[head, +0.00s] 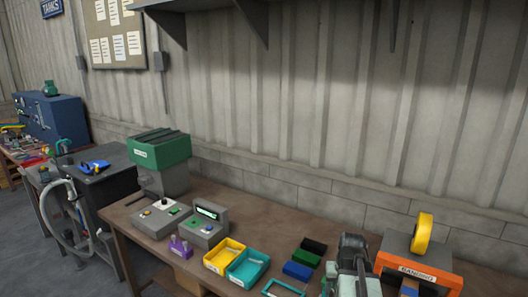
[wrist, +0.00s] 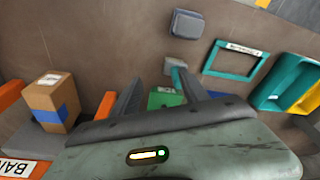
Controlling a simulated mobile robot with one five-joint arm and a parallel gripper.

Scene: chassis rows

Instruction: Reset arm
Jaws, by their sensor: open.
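My gripper (wrist: 158,80) is open in the wrist view, its two dark fingers spread apart and pointing over the brown bench. Nothing is held between them. A small green piece (wrist: 165,98) shows in the gap, and I cannot tell how far below the fingers it lies. My arm (head: 350,268) shows at the bottom of the head view, in front of the bench; its fingertips are not clear there.
A cardboard box (wrist: 55,98) with blue tape is left of the fingers. A grey block (wrist: 187,24) and a teal frame (wrist: 258,66) lie beyond. Yellow (head: 224,255) and teal (head: 246,266) bins and an orange-fronted station (head: 415,272) flank my arm.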

